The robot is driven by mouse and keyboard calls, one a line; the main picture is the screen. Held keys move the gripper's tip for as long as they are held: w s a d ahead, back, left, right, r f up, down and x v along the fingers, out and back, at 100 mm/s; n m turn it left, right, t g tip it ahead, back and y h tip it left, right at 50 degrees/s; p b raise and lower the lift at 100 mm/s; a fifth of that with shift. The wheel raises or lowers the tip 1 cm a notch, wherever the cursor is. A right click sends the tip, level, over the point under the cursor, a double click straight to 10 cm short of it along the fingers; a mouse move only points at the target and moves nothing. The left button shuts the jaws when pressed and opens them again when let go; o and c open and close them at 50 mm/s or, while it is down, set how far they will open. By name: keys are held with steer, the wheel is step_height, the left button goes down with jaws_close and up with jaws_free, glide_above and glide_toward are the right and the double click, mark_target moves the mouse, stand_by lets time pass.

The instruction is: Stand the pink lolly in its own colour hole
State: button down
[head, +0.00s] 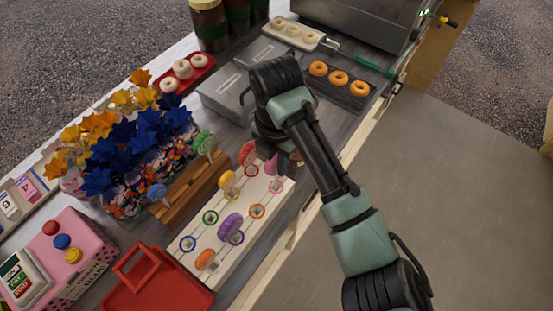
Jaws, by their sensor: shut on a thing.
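My gripper (284,158) is over the far end of the white lolly board (232,252), partly hidden by my own arm. It is shut on what looks like the pink lolly (271,166), which shows just left of the fingers. I cannot tell whether the lolly's stick is in a hole or above the board. The board has coloured rings around its holes.
Purple (231,228), orange (206,260), yellow (228,184) and reddish (247,153) lollies stand on the board. A wooden rack (185,196) beside it holds green and blue lollies. A red tray (160,290), wrapped sweets and doughnut trays (342,94) crowd the counter.

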steer(key=shift+f, duration=0.15)
steer(key=shift+f+b, duration=0.4)
steer(key=shift+f, duration=0.15)
steer(key=shift+f+b, duration=0.75)
steer(key=shift+f, duration=0.4)
steer(key=c, duration=0.7)
jaws_free()
steer(key=shift+o, duration=0.3)
steer(key=o, duration=0.5)
